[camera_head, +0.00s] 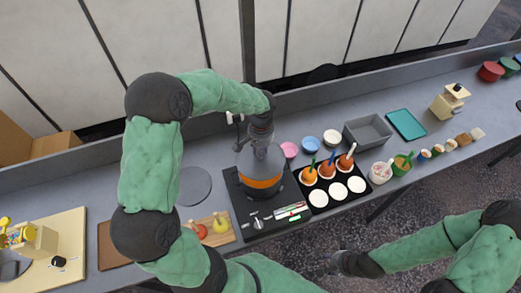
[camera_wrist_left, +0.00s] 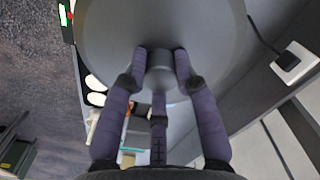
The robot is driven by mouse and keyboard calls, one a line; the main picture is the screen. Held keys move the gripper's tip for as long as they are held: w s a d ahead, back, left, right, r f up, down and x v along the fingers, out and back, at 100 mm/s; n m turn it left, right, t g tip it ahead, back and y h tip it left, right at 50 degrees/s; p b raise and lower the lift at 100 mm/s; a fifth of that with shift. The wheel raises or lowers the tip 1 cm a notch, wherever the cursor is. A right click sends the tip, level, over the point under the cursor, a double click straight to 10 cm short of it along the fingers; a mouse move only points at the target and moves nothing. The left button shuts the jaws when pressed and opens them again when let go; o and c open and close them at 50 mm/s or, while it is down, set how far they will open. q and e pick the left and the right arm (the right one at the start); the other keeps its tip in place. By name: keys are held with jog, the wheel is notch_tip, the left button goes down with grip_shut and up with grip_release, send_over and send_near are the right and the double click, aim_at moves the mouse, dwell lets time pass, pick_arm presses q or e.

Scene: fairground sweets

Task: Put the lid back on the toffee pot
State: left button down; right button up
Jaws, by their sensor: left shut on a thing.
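My left gripper (camera_head: 262,143) is shut on the knob (camera_wrist_left: 160,72) of a dark grey round lid (camera_wrist_left: 110,28). In the head view the lid (camera_head: 252,158) is over the toffee pot (camera_head: 268,194), which stands on a dark hob (camera_head: 240,208). An orange strip shows between the grey lid and the darker pot body. I cannot tell whether the lid touches the rim. The lid hides the pot in the wrist view. My right gripper (camera_head: 342,262) is low at the front, away from the pot; its fingers are unclear.
A flat grey disc (camera_head: 194,186) lies left of the hob. A board (camera_head: 210,238) with fruit on sticks is in front of it. A black tray (camera_head: 335,193) with several toffee apples and white discs is close on the right. A grey bin (camera_head: 368,131) stands behind.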

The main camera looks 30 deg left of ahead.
pick_arm(q)
jog(key=shift+s+f+b, duration=0.1)
jog(key=shift+f+b, duration=0.35)
jog(key=shift+f, duration=0.25)
notch_tip(320, 180, down, 2)
jog(key=shift+f+b, duration=0.15)
jog(key=shift+b, duration=0.5)
jog(key=shift+f+b, duration=0.95)
jog(key=shift+f, duration=0.3)
jog(key=shift+f+b, duration=0.15)
jog(key=shift+b, duration=0.35)
dwell(0.5)
dwell(0.4)
jog(key=shift+c, duration=2)
grip_release()
